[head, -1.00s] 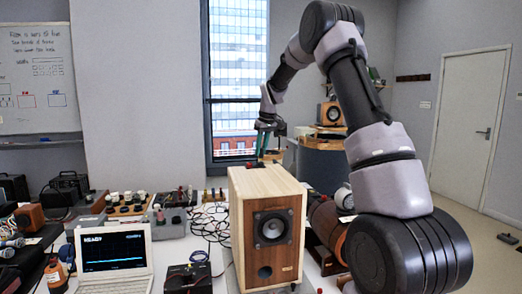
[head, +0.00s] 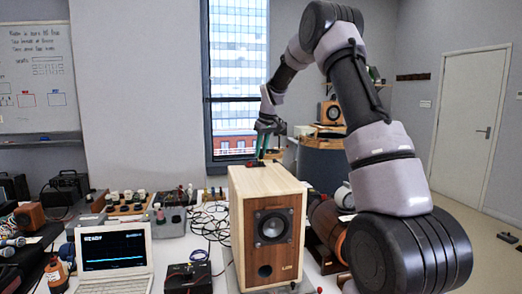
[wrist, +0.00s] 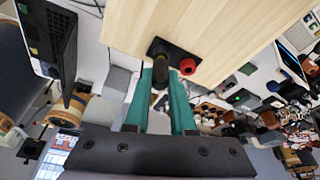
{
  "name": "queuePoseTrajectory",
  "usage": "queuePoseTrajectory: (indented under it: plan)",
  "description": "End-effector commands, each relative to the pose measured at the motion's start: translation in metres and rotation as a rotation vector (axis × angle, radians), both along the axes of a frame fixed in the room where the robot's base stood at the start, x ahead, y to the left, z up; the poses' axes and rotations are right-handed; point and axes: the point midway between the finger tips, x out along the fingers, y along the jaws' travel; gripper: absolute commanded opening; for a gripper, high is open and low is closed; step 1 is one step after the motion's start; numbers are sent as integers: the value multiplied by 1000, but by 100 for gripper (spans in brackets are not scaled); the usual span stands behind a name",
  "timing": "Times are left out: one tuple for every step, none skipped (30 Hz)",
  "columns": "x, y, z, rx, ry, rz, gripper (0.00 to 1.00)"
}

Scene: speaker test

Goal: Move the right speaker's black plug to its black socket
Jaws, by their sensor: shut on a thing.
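The right speaker (head: 268,235) is a pale wooden box with a darker front. My gripper (head: 262,155) reaches down behind its back edge. In the wrist view, the speaker's back carries a black terminal plate (wrist: 178,52) with a red socket or plug (wrist: 188,66) on it. My gripper (wrist: 167,88) has teal fingers shut on a black plug (wrist: 160,74). The plug's far end meets the plate beside the red piece. I cannot tell whether it is seated in the black socket, which the plug hides.
A laptop (head: 115,255) showing READY stands left of the speaker. A black box (head: 188,278) with leads lies between them. Loose cables (head: 210,222) and test gear crowd the bench behind.

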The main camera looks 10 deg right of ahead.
Motion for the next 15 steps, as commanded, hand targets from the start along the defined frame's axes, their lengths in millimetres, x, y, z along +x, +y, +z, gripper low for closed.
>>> queuePoseTrajectory:
  plan:
    - [0, 0, -2, 0, 1, 0, 0]
    - [0, 0, -2, 0, 2, 0, 0]
    - [0, 0, -3, 0, 2, 0, 0]
    - [0, 0, -3, 0, 2, -1, 0]
    - [0, 0, -4, 0, 2, -1, 0]
    - [0, 0, -5, 0, 2, -1, 0]
    - [0, 0, -5, 0, 2, -1, 0]
    - [0, 0, -6, 0, 2, 0, 0]
    - [0, 0, -7, 0, 2, 0, 0]
    - [0, 0, -7, 0, 2, 0, 0]
    - [0, 0, -8, 0, 2, 0, 0]
    - [0, 0, -8, 0, 2, 0, 0]
    - [0, 0, -9, -1, 2, 0, 0]
    - [0, 0, -10, -1, 2, 0, 0]
    - [0, 0, -10, 0, 1, 0, 27]
